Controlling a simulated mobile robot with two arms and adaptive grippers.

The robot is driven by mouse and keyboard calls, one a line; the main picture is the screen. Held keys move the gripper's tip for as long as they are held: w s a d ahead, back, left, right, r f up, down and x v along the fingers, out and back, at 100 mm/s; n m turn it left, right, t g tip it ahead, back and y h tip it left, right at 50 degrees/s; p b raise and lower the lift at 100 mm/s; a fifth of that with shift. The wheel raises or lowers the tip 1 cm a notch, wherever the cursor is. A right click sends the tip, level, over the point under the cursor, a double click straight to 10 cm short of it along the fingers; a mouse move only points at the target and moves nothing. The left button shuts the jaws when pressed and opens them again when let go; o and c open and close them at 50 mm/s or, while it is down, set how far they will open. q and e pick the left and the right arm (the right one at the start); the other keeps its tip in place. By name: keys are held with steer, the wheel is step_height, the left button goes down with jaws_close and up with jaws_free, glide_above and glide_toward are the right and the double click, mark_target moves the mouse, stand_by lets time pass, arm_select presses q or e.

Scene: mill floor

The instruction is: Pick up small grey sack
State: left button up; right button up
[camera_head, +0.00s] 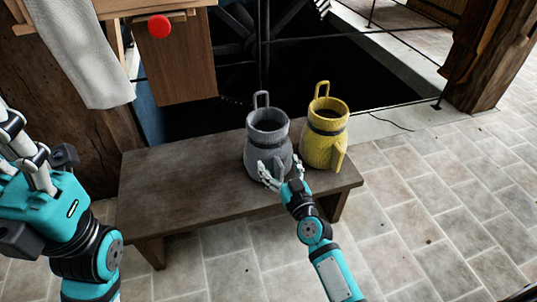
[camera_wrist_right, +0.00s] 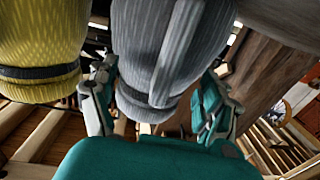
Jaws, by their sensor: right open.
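The small grey sack (camera_head: 267,137) stands upright on the wooden bench, with a loop at its top and a dark band around it. My right gripper (camera_head: 279,177) is open at the sack's lower front, with a finger on either side. In the right wrist view the grey sack (camera_wrist_right: 170,45) fills the space between the spread fingers (camera_wrist_right: 155,100). I cannot tell whether the fingers touch it. My left gripper (camera_head: 22,150) is at the left edge, away from the bench, and its jaw opening is unclear.
A yellow sack (camera_head: 325,138) stands close to the right of the grey one; it also shows in the right wrist view (camera_wrist_right: 40,50). The bench (camera_head: 175,185) is bare to the left. Behind it are a dark pit (camera_head: 380,65), a wooden box and a red knob (camera_head: 159,26).

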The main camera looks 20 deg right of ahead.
steer(key=shift+w+a, duration=0.1)
steer(key=shift+w, duration=0.45)
jaws_close()
stand_by(0.4)
